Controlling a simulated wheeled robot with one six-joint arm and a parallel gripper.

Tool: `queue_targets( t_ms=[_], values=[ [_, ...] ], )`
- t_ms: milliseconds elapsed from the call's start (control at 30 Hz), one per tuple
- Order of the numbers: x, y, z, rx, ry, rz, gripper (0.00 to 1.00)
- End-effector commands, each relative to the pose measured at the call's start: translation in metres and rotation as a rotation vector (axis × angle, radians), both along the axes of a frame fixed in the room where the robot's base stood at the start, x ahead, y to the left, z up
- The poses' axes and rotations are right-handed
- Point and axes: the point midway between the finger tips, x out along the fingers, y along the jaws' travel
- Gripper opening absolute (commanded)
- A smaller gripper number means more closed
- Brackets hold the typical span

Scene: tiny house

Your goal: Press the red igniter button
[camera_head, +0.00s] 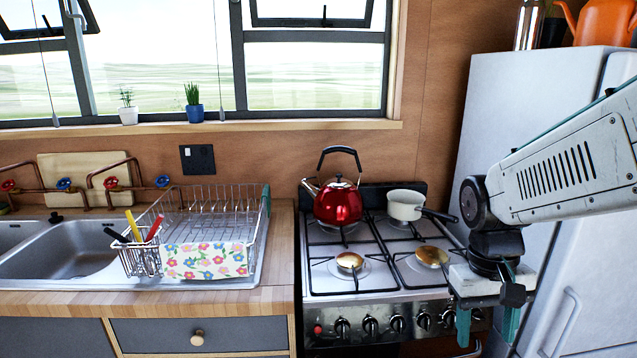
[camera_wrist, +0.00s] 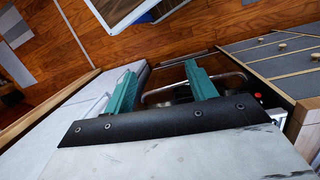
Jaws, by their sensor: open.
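The red igniter button (camera_head: 318,329) is a small red disc at the left end of the stove's front panel, left of the row of black knobs (camera_head: 370,326). A small red spot at the right in the wrist view (camera_wrist: 257,96) seems to be the same button. My gripper (camera_head: 487,325) hangs at the right front of the stove (camera_head: 330,283), well to the right of the button. Its two green fingers (camera_wrist: 160,72) are apart with nothing between them. The fingers point downward, past the oven handle (camera_wrist: 165,92). They are not touching the button.
A red kettle (camera_head: 338,205) and a white saucepan (camera_head: 405,205) stand on the back burners. The white fridge (camera_head: 535,125) is close on the right. A wooden counter (camera_head: 270,300) with a dish rack (camera_head: 215,200) and sink (camera_head: 85,265) lies left.

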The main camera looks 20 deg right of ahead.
Motion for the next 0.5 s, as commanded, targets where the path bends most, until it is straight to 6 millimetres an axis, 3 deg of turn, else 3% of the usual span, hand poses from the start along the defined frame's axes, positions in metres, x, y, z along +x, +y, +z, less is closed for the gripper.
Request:
queue_targets(
  t_ms=[100, 200, 333, 500],
  values=[
    [-0.011, 0.048, 0.029, 0.035, -0.063, 0.076, 0.56],
    [-0.017, 0.077, 0.046, 0.049, -0.141, 0.163, 0.56],
    [-0.022, 0.098, 0.063, 0.041, -0.235, 0.27, 0.56],
    [-0.023, 0.11, 0.07, 0.04, -0.274, 0.337, 0.56]
  ],
)
